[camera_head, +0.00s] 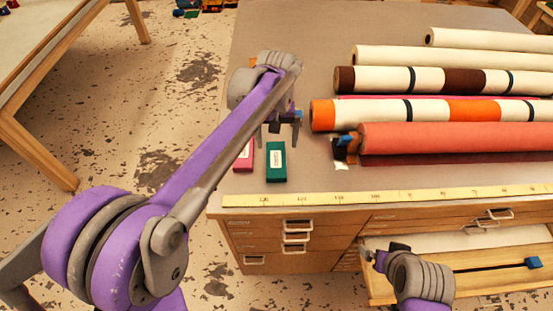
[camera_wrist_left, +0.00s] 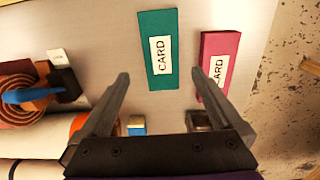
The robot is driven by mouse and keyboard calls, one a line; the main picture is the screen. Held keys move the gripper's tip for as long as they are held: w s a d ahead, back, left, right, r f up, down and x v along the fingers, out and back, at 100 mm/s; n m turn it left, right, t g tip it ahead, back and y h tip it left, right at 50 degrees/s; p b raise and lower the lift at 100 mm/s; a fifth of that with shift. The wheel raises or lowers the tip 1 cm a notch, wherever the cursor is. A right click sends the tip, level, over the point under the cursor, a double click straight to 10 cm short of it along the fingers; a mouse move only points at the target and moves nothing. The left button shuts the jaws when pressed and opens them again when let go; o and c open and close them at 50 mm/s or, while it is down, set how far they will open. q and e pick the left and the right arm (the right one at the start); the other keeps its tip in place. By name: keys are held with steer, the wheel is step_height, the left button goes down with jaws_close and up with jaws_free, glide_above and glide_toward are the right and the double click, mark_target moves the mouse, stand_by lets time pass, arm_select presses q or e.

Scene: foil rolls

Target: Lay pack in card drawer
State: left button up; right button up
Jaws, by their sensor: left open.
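A green pack (camera_head: 276,162) labelled CARD lies flat on the cabinet top near its front left. A pink pack (camera_head: 246,156) lies left of it, partly behind my left arm; its label also reads CARD in the left wrist view (camera_wrist_left: 219,57). My left gripper (camera_head: 281,126) is open, empty and above the top, just behind the packs. In the wrist view the green pack (camera_wrist_left: 157,50) lies beyond and between the fingertips. Shut drawers (camera_head: 297,237) line the cabinet front; their labels are too small to read. My right gripper (camera_head: 371,256) is by an open drawer, its jaws unclear.
Several rolls (camera_head: 450,138) fill the right of the cabinet top. A yellow measuring strip (camera_head: 400,194) runs along the front edge. The open drawer (camera_head: 480,290) sticks out at lower right, with a blue-ended dark bar. Another table (camera_head: 50,40) stands at far left.

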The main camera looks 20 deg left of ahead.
mark_target(276, 159)
arm_select(q)
steer(key=shift+w+f, duration=0.1)
steer(key=shift+f, duration=0.6)
steer(key=f, duration=0.2)
steer(key=s+f, duration=0.1)
steer(key=f, duration=0.1)
steer(key=shift+s+f, duration=0.1)
steer(key=shift+f, duration=0.25)
steer(key=c, duration=1.5)
